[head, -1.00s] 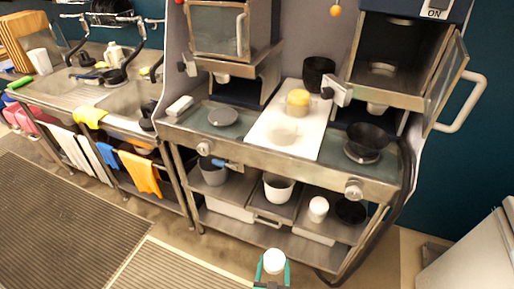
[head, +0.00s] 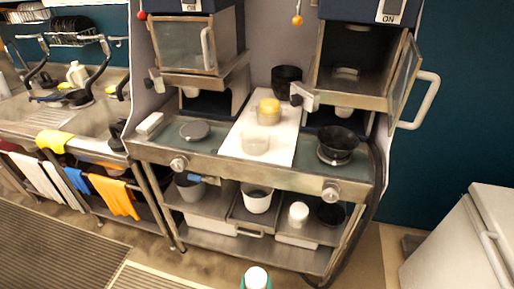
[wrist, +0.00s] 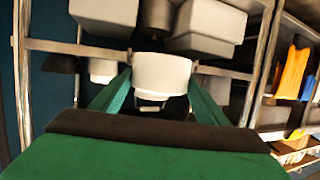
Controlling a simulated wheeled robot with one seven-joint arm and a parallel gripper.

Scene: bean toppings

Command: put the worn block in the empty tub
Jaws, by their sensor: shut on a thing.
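My gripper (wrist: 158,85) is shut on a white, round, cup-like piece (wrist: 162,70), held between its green fingers. The piece also shows at the bottom edge of the head view (head: 256,277), in front of the stand. I cannot tell whether it is the worn block. A pale, bar-shaped block (head: 149,123) lies on the left of the counter. A clear tub (head: 255,143) stands on the white board, with a yellow-filled tub (head: 269,112) behind it. A white tub (head: 257,199) and a grey tub (head: 190,188) stand on the shelf below.
A black bowl (head: 337,142) sits on the right of the counter. A small white container (head: 298,213) and a dark bowl (head: 331,214) are on the shelf. An open-doored machine (head: 361,60) overhangs the counter. A white cabinet (head: 460,245) stands at right; floor lies between.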

